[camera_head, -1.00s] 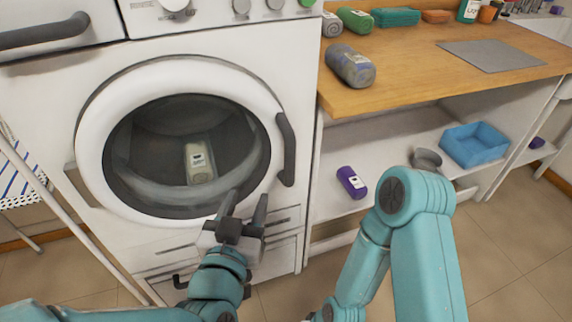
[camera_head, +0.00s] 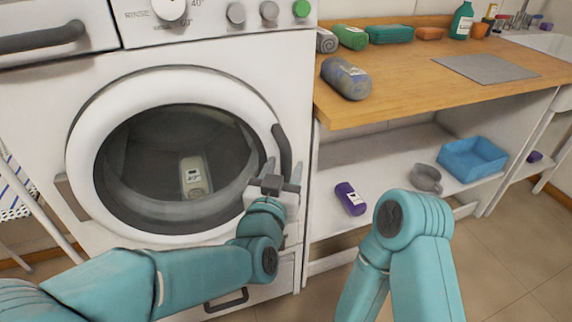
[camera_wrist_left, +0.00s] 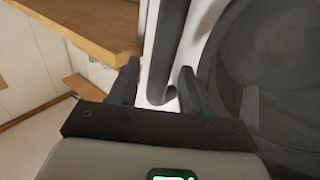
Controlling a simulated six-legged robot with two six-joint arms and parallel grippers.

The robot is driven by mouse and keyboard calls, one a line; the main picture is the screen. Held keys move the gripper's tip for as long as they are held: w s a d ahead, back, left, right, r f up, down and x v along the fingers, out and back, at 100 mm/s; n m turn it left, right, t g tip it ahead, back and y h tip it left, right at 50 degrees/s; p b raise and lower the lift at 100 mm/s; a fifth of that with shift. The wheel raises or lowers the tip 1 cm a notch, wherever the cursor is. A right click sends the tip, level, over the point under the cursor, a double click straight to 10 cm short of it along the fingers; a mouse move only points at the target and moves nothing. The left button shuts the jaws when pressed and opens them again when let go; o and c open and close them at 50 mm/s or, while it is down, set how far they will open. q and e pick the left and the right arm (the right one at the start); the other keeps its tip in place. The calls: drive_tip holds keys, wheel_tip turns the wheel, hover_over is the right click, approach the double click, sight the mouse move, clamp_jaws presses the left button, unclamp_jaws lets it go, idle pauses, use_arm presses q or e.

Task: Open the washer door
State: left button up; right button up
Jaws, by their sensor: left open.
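The white washer (camera_head: 40,110) stands at the left with its round door (camera_head: 85,150) shut. The dark door handle (camera_head: 282,150) runs upright at the door's right edge. A pale bottle (camera_head: 194,176) shows behind the door glass. My left gripper (camera_head: 283,172) is open at the lower end of the handle. In the left wrist view the handle (camera_wrist_left: 168,55) comes down between the two fingers of the left gripper (camera_wrist_left: 158,85); I cannot tell whether they touch it. My right arm shows at the lower right, but its gripper is not in view.
A wooden counter (camera_head: 420,75) right of the washer holds a grey rolled towel (camera_head: 345,78) and several other items. The shelf below holds a purple bottle (camera_head: 350,198), a grey cup (camera_head: 426,178) and a blue bin (camera_head: 472,160). A white rack stands at far left.

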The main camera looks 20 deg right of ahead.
use_arm(q)
drive_tip(key=shift+x, duration=1)
drive_tip(key=shift+c, duration=0.3)
drive_tip(key=shift+s, duration=0.1)
clamp_jaws()
